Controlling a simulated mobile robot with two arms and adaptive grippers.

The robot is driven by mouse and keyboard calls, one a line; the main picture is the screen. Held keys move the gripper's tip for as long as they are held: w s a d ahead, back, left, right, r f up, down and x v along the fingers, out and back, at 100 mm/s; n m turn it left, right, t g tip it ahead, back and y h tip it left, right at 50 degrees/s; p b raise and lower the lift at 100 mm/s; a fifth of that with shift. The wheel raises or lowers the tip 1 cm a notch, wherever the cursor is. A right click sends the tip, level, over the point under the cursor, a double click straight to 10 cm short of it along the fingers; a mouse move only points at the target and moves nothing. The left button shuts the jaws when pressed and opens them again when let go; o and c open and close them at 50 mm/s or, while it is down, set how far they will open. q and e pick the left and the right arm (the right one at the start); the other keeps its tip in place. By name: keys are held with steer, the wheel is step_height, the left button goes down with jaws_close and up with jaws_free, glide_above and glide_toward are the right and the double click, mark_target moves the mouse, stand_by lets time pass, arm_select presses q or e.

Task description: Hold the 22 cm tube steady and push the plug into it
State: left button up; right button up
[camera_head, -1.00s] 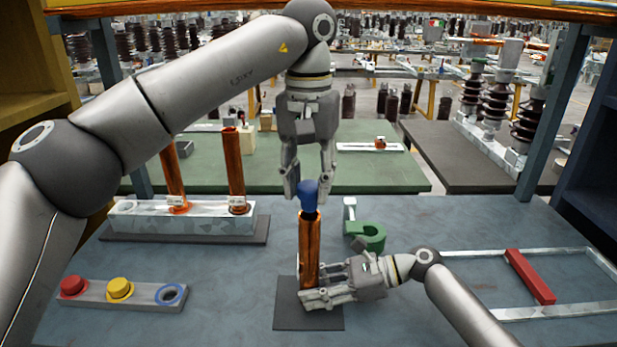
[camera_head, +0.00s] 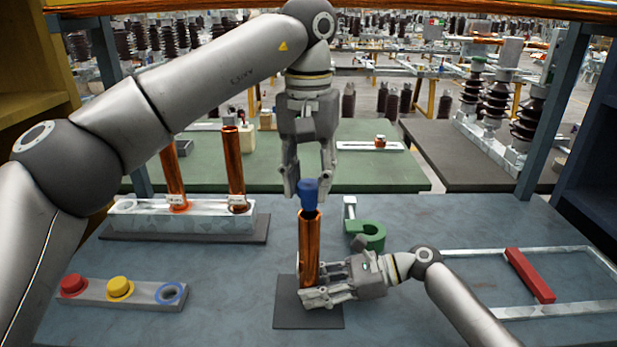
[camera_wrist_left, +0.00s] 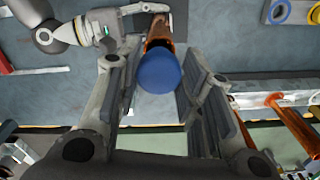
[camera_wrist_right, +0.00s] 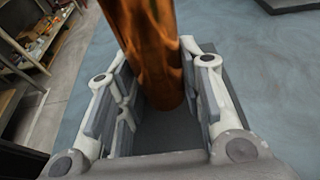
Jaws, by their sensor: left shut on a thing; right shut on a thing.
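The copper-coloured tube (camera_head: 309,245) stands upright on a dark mat (camera_head: 285,318) on the bench. My right gripper (camera_head: 312,285) is shut on its lower part; in the right wrist view the tube (camera_wrist_right: 150,50) stands between the fingers. My left gripper (camera_head: 309,185) is above the tube, pointing down and shut on the blue plug (camera_head: 309,200). The plug is at the tube's top opening, in line with it. In the left wrist view the blue plug (camera_wrist_left: 158,72) covers most of the tube's mouth, so I cannot tell how deep it sits.
A grey holder (camera_head: 150,293) with red and yellow plugs and an empty blue ring lies front left. A pale rack (camera_head: 130,222) holds two copper tubes at back left. A green hook-shaped clamp (camera_head: 370,237) is right of the tube. A red bar (camera_head: 530,276) crosses a metal frame at right.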

mark_target(309, 185)
arm_select(q)
steer(key=shift+f, duration=1.9)
steer(key=o, duration=0.9)
step_height(309, 185, up, 12)
steer(key=shift+f, duration=0.1)
arm_select(e)
steer(key=o, duration=0.8)
steer(key=shift+o, duration=0.2)
